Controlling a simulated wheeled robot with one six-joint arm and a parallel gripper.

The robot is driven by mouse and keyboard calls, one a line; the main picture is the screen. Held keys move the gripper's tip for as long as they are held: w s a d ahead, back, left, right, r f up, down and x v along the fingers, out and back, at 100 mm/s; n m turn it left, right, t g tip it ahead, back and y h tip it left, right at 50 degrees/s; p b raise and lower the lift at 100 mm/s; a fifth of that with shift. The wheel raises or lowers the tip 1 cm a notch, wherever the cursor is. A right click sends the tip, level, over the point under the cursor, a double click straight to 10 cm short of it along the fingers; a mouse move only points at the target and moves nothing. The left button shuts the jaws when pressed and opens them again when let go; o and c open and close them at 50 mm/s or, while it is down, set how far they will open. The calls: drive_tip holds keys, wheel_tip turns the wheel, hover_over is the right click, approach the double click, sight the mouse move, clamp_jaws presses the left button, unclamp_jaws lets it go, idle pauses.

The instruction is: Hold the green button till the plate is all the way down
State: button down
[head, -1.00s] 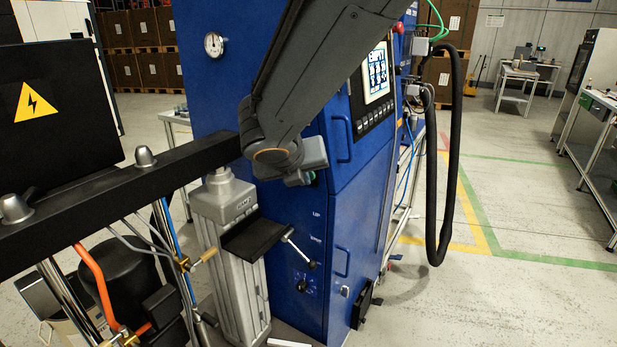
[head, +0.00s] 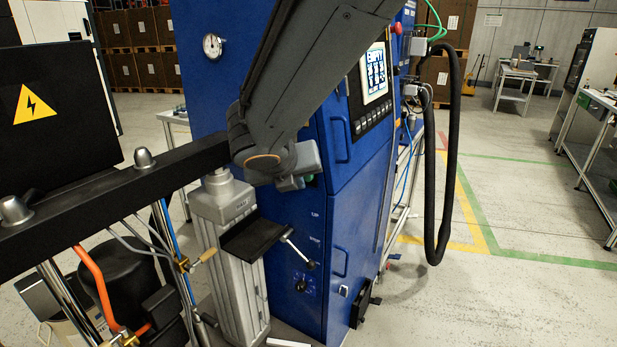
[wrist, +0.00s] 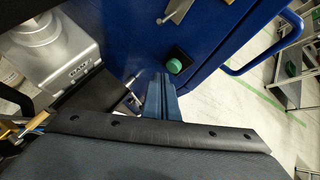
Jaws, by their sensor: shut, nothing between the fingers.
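The green button (wrist: 174,66) sits in a dark housing on the blue cabinet (head: 330,230), seen in the wrist view. My gripper (wrist: 161,76) is shut and empty, its fingertips just left of and below the button in that view. A gap shows between fingertips and button; I cannot tell the depth. In the head view my arm hides most of the button area and the fingers. A black drum (head: 120,280) stands under the dark crossbeam (head: 80,195) at the lower left.
A grey column (head: 225,235) with a black shelf (head: 252,238) stands left of the cabinet front. A lever (head: 300,252) sticks out below the arm. The screen (head: 375,72) reads "EMPTY".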

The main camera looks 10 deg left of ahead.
drive_tip(key=shift+s+a+p, duration=0.15)
drive_tip(key=shift+s+a, duration=0.15)
drive_tip(key=shift+s, duration=0.5)
drive_tip(key=shift+s+a+p, duration=0.2)
drive_tip(key=shift+s+a, duration=0.15)
drive_tip(key=shift+s, duration=0.4)
drive_tip(key=shift+s+a+p, duration=0.15)
drive_tip(key=shift+s+a, duration=0.15)
drive_tip(key=shift+s, duration=0.5)
drive_tip(key=s+d+f+m+g+h, duration=0.1)
drive_tip(key=s+d+f+m+g, duration=0.2)
drive_tip(key=d+m, duration=0.7)
drive_tip(key=s+d+f+m+g+h, duration=0.1)
drive_tip(key=d+f+m+g, duration=0.3)
drive_tip(key=d+m, duration=0.7)
drive_tip(key=s+d+f+m+g+y, duration=0.1)
drive_tip(key=s+d+f+m, duration=0.1)
drive_tip(key=s+d+m, duration=0.3)
drive_tip(key=s+d+f+m+g+y, duration=0.1)
drive_tip(key=s+d+f+m, duration=0.2)
drive_tip(key=m, duration=1)
drive_tip(key=s+d, duration=0.2)
drive_tip(key=d, duration=0.2)
drive_tip(key=shift+y, duration=0.3)
drive_tip(key=shift+a+f, duration=0.1)
drive_tip(key=shift+a, duration=0.05)
